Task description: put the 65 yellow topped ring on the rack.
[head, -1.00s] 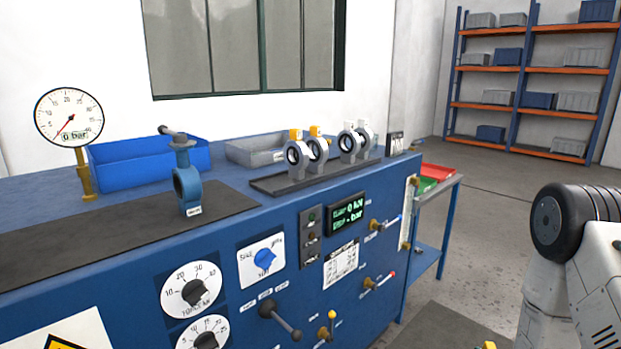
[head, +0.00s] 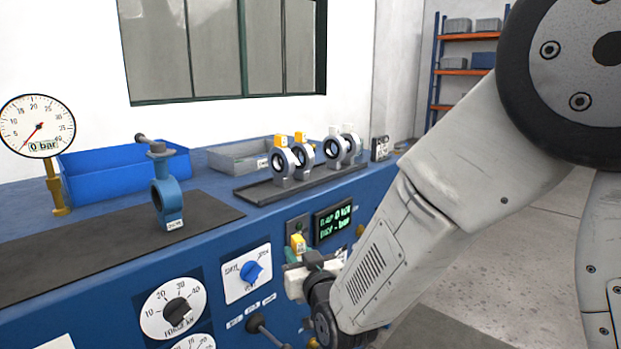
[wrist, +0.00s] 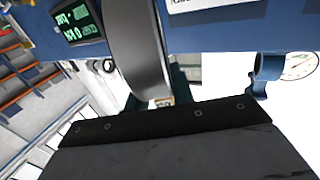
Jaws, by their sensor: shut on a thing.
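My gripper (head: 308,258) is in front of the blue bench's panel, below the rack. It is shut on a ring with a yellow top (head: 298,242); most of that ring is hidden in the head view. In the wrist view the held ring (wrist: 138,45) shows edge-on as a wide grey band, with a small label too blurred to read. The dark rack (head: 325,184) lies on the bench top. Two yellow-topped rings (head: 282,160) stand upright at its left part, and two white-topped rings (head: 336,152) stand to their right. Their numbers are unreadable.
A blue valve body (head: 160,190) with a handle stands on a dark mat (head: 90,235) at the left. A blue bin (head: 115,172) and a grey bin (head: 235,156) stand behind. A pressure gauge (head: 38,125) is far left. Knobs and levers stick out of the front panel.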

